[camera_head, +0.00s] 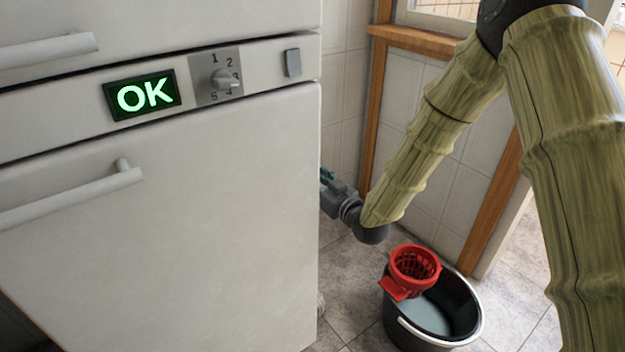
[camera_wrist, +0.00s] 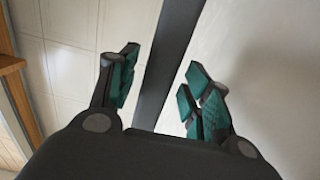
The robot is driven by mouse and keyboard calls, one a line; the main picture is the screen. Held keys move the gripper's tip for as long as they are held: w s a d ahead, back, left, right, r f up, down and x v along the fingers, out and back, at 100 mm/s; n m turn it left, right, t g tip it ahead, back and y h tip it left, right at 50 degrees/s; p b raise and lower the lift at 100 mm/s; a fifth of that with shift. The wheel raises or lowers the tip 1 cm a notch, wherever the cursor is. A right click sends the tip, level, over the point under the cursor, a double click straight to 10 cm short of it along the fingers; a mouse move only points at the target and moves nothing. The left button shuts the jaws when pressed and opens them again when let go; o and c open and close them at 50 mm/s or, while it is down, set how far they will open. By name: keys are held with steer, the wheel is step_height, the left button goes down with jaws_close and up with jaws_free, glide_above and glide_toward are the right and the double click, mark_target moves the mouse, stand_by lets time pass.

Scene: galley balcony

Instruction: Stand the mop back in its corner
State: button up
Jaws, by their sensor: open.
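No mop is plainly visible in either view. In the head view my gripper (camera_head: 327,178) reaches low beside the front edge of the white appliance, which partly hides it. In the wrist view my gripper (camera_wrist: 160,88) is open, its teal finger pads apart. A dark straight band (camera_wrist: 172,55) runs between and beyond the fingers; I cannot tell whether it is a handle or a gap beside the appliance. A small pale bit (camera_head: 320,306) shows low at the appliance's edge, too little to identify.
The white appliance (camera_head: 200,220), with a lit OK display (camera_head: 142,95) and a knob, fills the left. A black bucket (camera_head: 470,310) with a red wringer (camera_head: 414,268) and greyish water stands on the tiled floor below my arm. A wood-trimmed tiled wall (camera_head: 432,180) stands behind.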

steer(key=p+v, duration=0.2)
steer(key=v, duration=0.9)
steer(key=s+d+f+m+g+h, duration=0.25)
steer(key=s+f, duration=0.45)
steer(key=f, duration=0.4)
steer(key=s+d+f+m+g+h, duration=0.1)
steer(key=s+d+f+g+h, duration=0.4)
steer(key=f, duration=0.7)
steer(key=s+d+f+m+g, duration=0.1)
steer(key=s+d+f+g, duration=0.1)
steer(key=s, duration=0.7)
steer(key=s+d+f+m+g+h, duration=0.1)
steer(key=s+d+f+g, duration=0.1)
steer(key=s+f, duration=0.4)
steer(key=s+d+f+m+g+h, duration=0.1)
steer(key=s+d+f+m+g, duration=0.1)
steer(key=s, duration=1.2)
step_height(320, 180, down, 3)
steer(key=d+g, duration=0.1)
steer(key=d, duration=0.1)
steer(key=shift+d, duration=0.3)
steer(key=shift+s+f+h, duration=0.1)
steer(key=shift+h, duration=0.15)
